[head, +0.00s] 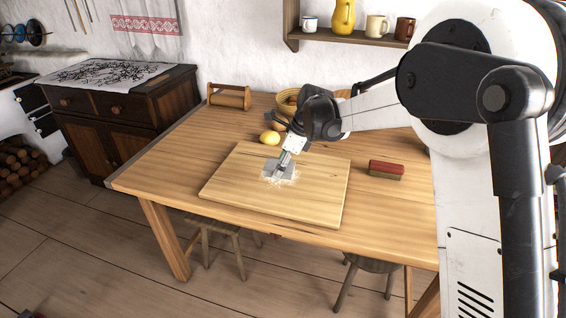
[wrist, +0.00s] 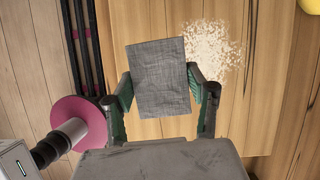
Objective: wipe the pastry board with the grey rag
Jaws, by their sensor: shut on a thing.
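The pastry board (head: 235,185) is a pale wooden rectangle lying flat on the table. A patch of white flour (head: 280,181) lies near its middle; it also shows in the wrist view (wrist: 212,48), to the right of the rag. My gripper (head: 284,165) points down over the board, its fingers (wrist: 162,92) shut on the grey rag (wrist: 158,75). The rag is a woven grey rectangle, spread flat between the fingers. In the head view the rag (head: 272,167) is small, at the flour, partly hidden by the gripper. I cannot tell whether it touches the board.
A red-topped brush or block (head: 386,168) lies right of the board. A yellow round thing (head: 270,138) sits behind it, near a basket (head: 286,103) partly hidden by my arm. A wooden caddy (head: 229,97) stands at the table's back left. The table's left end (head: 150,170) is clear.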

